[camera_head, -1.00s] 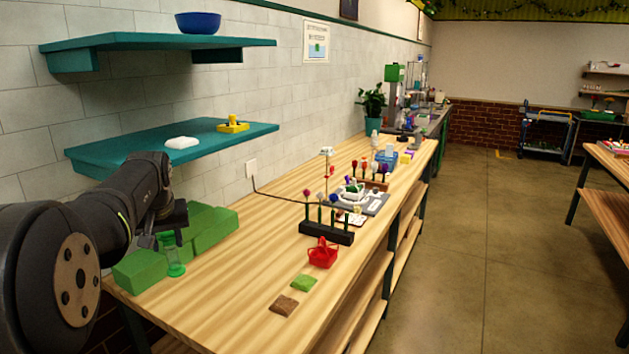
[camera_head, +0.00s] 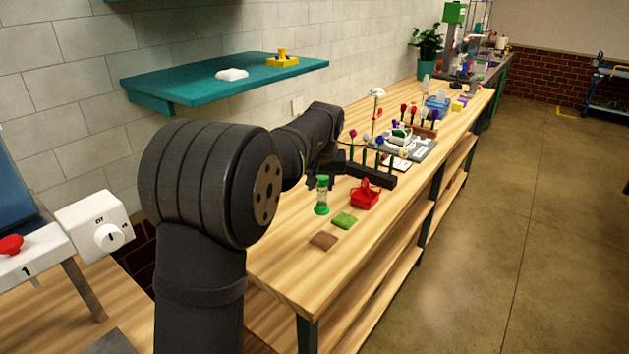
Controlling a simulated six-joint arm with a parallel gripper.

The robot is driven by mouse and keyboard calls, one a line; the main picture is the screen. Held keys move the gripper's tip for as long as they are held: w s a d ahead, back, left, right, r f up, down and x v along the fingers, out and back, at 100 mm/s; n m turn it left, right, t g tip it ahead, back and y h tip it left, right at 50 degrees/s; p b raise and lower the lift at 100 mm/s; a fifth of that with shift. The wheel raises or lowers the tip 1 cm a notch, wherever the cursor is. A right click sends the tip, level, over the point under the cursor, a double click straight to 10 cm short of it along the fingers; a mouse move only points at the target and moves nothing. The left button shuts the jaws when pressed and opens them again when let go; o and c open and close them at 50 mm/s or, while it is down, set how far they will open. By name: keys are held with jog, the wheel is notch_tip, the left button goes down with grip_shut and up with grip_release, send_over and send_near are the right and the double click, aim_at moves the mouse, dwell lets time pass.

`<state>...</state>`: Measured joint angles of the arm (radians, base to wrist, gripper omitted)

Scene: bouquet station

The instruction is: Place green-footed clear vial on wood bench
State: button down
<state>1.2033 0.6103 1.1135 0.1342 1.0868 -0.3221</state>
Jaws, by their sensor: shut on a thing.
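The clear vial (camera_head: 321,196) with a green foot and green top stands upright over the near part of the wood bench (camera_head: 290,270). My gripper (camera_head: 321,177) is at the vial's top and shut on it; the fingers are small and dark here. The foot is at or just above the wood; I cannot tell whether it touches. The vial is left of the red basket (camera_head: 365,195).
A green square (camera_head: 344,220) and a brown square (camera_head: 323,240) lie just in front of the vial. A teal shelf (camera_head: 190,84) hangs above. Bare wood lies at the near end.

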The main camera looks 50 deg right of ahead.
jog(key=shift+w+a+f, duration=0.1)
jog(key=shift+w+f, duration=4.9)
jog(key=shift+f, duration=0.1)
jog(key=c, duration=0.9)
grip_release()
jog(key=v, duration=1.2)
